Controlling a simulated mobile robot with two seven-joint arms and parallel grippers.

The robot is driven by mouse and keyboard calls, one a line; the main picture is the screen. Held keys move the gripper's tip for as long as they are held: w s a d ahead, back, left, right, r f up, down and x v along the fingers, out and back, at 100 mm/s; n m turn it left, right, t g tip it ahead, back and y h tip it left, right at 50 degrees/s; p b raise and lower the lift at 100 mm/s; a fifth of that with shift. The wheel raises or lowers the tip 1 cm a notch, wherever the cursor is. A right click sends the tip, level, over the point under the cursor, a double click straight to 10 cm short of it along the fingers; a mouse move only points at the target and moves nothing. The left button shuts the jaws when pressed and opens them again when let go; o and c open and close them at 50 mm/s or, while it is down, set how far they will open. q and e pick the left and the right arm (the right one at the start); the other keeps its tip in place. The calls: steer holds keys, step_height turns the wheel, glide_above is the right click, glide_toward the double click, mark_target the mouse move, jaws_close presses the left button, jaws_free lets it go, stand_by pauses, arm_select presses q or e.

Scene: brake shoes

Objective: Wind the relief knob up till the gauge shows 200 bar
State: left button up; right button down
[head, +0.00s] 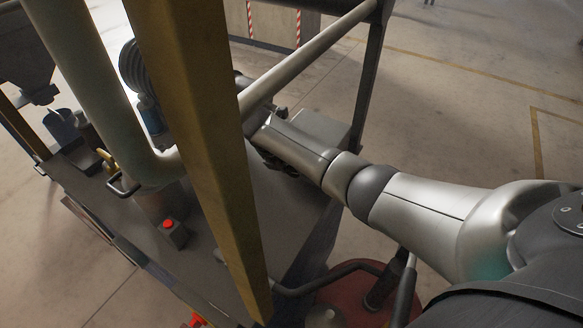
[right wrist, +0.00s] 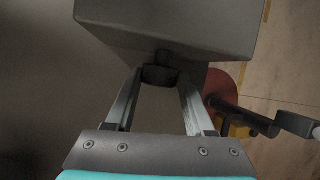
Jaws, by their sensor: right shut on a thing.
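The relief knob, a small dark knob (right wrist: 160,74), sticks out from the underside of a grey block (right wrist: 165,25) in the right wrist view. My right gripper (right wrist: 160,80) has its two fingers on either side of the knob, shut on it. In the head view my right arm reaches in from the right, and its gripper end (head: 276,160) is partly in shadow beside a grey box (head: 322,128). The knob cannot be made out there. I cannot see a readable gauge face in either view. My left gripper is not in view.
A yellow post (head: 205,130) crosses close in front and hides part of the bench. A thick pale pipe (head: 88,75) stands left of it. A red button box (head: 172,232) sits on the dark bench top. A dark red round object (head: 345,297) stands below my arm.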

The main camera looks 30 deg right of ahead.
steer(key=shift+s+d+r+m+t+y+p, duration=0.15)
steer(key=shift+t+y+p, duration=0.4)
steer(key=shift+p, duration=1)
steer(key=shift+s+r+m+t+y+p, duration=0.1)
steer(key=shift+m+t+y+p, duration=0.15)
steer(key=shift+t+p, duration=0.9)
steer(key=shift+f+t+y+p, duration=0.2)
steer(key=shift+t+y+p, duration=0.2)
steer(key=shift+p, duration=0.8)
steer(key=shift+f+m+t+y, duration=0.1)
steer(key=shift+m+t+y, duration=0.25)
steer(key=shift+t, duration=0.35)
steer(key=shift+p, duration=0.3)
steer(key=shift+c, duration=1.4)
jaws_free()
steer(key=shift+s, duration=0.1)
